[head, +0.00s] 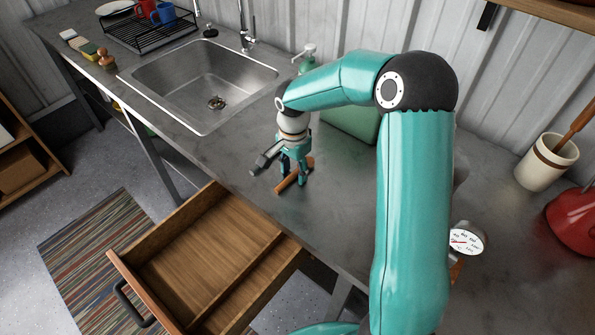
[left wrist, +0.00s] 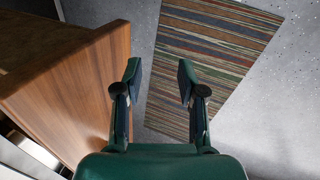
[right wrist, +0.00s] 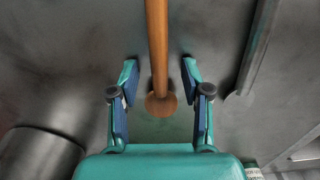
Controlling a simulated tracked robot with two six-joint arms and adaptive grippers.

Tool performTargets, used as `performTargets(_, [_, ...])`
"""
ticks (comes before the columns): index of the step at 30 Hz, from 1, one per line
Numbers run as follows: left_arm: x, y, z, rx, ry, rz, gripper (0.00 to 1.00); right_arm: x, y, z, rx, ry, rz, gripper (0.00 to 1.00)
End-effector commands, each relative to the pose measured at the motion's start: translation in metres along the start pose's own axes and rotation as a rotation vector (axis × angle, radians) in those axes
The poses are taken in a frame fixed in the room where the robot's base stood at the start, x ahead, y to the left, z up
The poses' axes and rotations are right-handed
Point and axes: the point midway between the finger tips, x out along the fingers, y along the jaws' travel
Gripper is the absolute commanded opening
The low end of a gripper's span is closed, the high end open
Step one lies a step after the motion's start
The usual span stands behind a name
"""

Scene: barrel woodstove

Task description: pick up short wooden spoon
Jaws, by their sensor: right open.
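The short wooden spoon (head: 290,181) lies on the grey counter in front of the sink, partly hidden under my right gripper (head: 293,179) in the head view. In the right wrist view the spoon (right wrist: 157,45) runs from the top edge down to a rounded end between the open fingers of my right gripper (right wrist: 159,75). A gap shows on both sides of the spoon. My left gripper (left wrist: 160,78) is open and empty in the left wrist view, above the floor beside a wooden panel (left wrist: 85,95). I cannot make it out in the head view.
An open, empty-looking wooden drawer (head: 205,248) juts out below the counter (head: 340,215). The sink (head: 200,85) and dish rack (head: 150,30) lie toward the back left. A crock with a wooden utensil (head: 543,163), a red object (head: 574,222) and a dial (head: 466,241) are on the right.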

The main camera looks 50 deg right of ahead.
Motion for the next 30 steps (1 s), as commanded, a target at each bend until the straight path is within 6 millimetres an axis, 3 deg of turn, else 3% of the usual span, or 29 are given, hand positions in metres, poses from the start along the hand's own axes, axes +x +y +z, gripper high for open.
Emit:
performTargets(1, [0.0, 0.0, 0.0, 0.0, 0.0, 0.0, 0.4, 0.0, 0.0, 0.0, 0.0, 0.0, 0.0, 0.45])
performTargets(9, [0.0, 0.0, 0.0, 0.0, 0.0, 0.0, 0.4, -0.001, 0.0, 0.0, 0.0, 0.0, -0.001, 0.0])
performTargets(22, [0.001, 0.0, 0.0, 0.0, 0.0, 0.0, 0.4, -0.005, -0.001, -0.001, 0.001, 0.001, -0.003, 0.0])
performTargets(30, [0.004, -0.002, 0.0, 0.0, 0.0, 0.0, 0.4, -0.034, -0.001, -0.001, 0.001, 0.002, -0.005, 0.0])
